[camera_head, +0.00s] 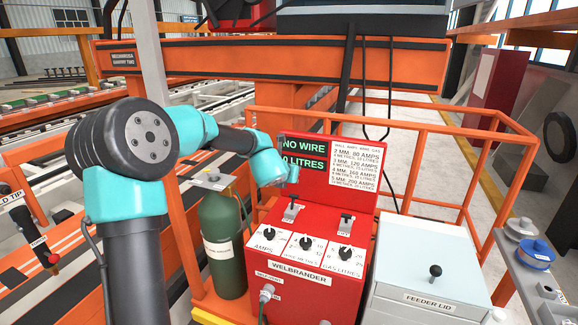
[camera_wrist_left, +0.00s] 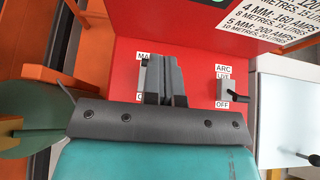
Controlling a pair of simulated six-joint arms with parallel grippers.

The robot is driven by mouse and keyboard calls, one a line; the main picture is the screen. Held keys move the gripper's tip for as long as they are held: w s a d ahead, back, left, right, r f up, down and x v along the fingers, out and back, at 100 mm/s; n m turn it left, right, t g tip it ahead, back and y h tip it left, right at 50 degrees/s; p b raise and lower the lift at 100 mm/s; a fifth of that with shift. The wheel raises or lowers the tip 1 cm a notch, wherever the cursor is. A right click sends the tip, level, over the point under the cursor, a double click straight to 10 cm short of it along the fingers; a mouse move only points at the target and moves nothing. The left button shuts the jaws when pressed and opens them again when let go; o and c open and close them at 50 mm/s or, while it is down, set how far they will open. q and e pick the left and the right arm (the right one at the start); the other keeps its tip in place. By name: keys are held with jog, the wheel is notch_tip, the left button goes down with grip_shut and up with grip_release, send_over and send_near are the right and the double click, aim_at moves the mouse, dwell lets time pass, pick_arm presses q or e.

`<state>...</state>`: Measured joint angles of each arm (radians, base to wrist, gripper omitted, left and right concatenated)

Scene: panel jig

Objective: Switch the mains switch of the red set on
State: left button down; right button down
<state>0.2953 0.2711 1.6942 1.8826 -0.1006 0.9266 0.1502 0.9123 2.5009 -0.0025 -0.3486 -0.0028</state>
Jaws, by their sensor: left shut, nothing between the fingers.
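The red set (camera_head: 300,262) is a red welding box with dials, a "WELBRANDER" label and an upright back panel. Its mains switch (camera_head: 292,212) is the left of two levers on the upper deck. In the left wrist view the mains plate (camera_wrist_left: 142,78) is mostly covered by my fingers, so its lever position is unclear. My left gripper (camera_head: 292,175) is shut and empty, just above and behind that switch; its closed fingers also show in the wrist view (camera_wrist_left: 166,82). I cannot tell whether they touch the lever. My right gripper is not in view.
The arc switch (camera_head: 346,222), marked LIVE and OFF, stands right of the mains switch. A green gas bottle (camera_head: 222,240) stands left of the set. A pale feeder lid box (camera_head: 430,268) stands at the right. Orange rails (camera_head: 440,130) run behind.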

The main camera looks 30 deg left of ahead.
pick_arm(q)
jog(key=shift+s+r, duration=0.1)
jog(key=shift+r, duration=1.45)
jog(key=shift+d, duration=0.1)
